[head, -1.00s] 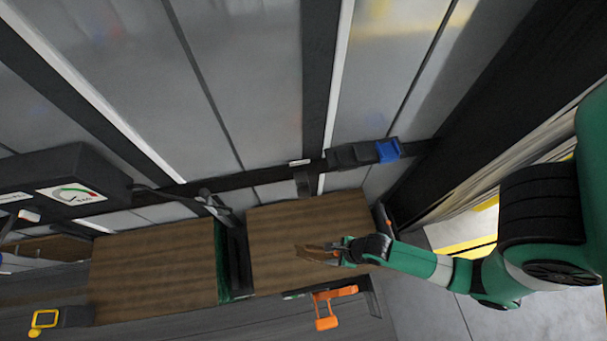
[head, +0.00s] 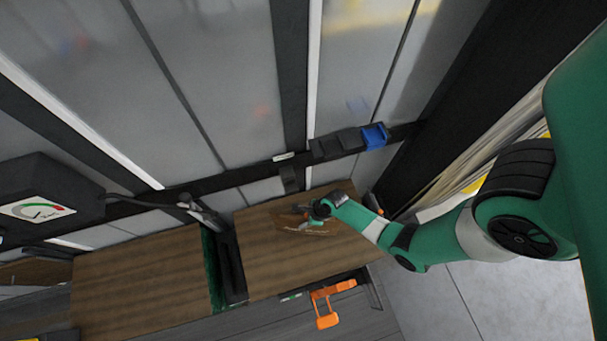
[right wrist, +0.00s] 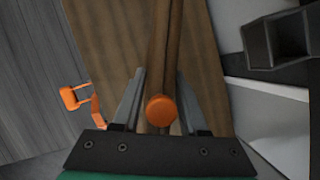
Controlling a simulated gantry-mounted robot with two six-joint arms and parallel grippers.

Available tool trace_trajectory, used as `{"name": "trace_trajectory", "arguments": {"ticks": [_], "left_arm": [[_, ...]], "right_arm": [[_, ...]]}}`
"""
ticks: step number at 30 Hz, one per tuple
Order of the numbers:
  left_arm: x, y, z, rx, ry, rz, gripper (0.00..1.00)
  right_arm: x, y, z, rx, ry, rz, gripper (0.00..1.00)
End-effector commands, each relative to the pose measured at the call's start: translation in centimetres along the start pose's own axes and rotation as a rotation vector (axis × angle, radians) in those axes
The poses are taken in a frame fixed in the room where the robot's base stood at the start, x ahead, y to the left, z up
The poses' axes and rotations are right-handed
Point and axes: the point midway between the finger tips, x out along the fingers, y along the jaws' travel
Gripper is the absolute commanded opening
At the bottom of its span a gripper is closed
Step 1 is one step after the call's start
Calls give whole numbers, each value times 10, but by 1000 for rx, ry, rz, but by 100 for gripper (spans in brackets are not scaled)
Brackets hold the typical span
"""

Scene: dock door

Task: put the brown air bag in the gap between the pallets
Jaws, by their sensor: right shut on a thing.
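The brown air bag (head: 305,227) is over the right wood-topped pallet load (head: 295,265). My right gripper (head: 318,209) is shut on it. In the right wrist view the bag (right wrist: 166,45) shows as a narrow brown strip, with an orange cap (right wrist: 161,109) between the fingers of my gripper (right wrist: 160,100). The dark gap (head: 228,262) lies to the left of the bag, between the right load and the left wood-topped load (head: 140,278). Nothing shows standing in the gap's visible opening. How high the bag hangs above the wood is unclear. My left gripper is not in view.
A dark hose with a nozzle (head: 205,214) hangs at the back end of the gap. A gauge box (head: 40,205) is at the left. An orange bracket (head: 328,302) is at the right load's front edge. Black and blue holders (head: 373,136) sit on the wall rail.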

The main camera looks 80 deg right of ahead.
Motion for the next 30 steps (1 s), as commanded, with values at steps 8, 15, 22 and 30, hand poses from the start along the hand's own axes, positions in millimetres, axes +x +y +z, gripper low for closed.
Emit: {"name": "trace_trajectory", "arguments": {"ticks": [8, 15, 22, 30], "left_arm": [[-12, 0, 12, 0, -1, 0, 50], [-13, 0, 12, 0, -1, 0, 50], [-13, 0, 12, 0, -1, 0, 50], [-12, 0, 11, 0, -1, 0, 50]], "right_arm": [[31, -2, -11, 0, -1, -1, 0], [32, -2, -12, 0, -1, -1, 0], [33, -2, -12, 1, 0, -1, 72], [31, -2, -12, 1, 0, -1, 72]]}}
